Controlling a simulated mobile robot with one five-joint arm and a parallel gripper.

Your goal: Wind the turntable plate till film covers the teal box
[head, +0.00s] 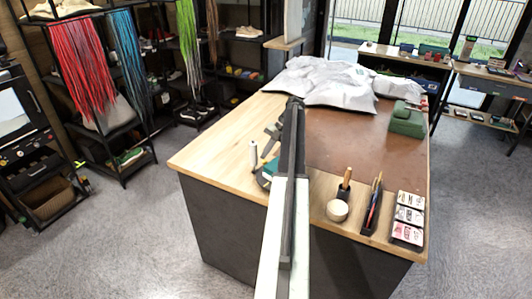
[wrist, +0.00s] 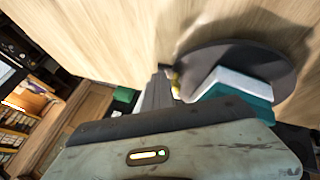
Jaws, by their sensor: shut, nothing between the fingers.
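In the wrist view the round dark turntable plate (wrist: 285,68) sits on the pale wood at the right. The teal box (wrist: 242,95) is on it, with a white layer (wrist: 228,78) along one side; I cannot tell if this is film or part of the box. My gripper (wrist: 160,82) is shut and empty, its tips close to the plate's left edge beside a small yellowish piece (wrist: 174,78); contact is unclear. In the head view the teal box (head: 264,180) is mostly hidden behind my arm, next to an upright white roll (head: 253,155).
The brown mat (head: 350,145) has bare room. Shelves stand behind and left.

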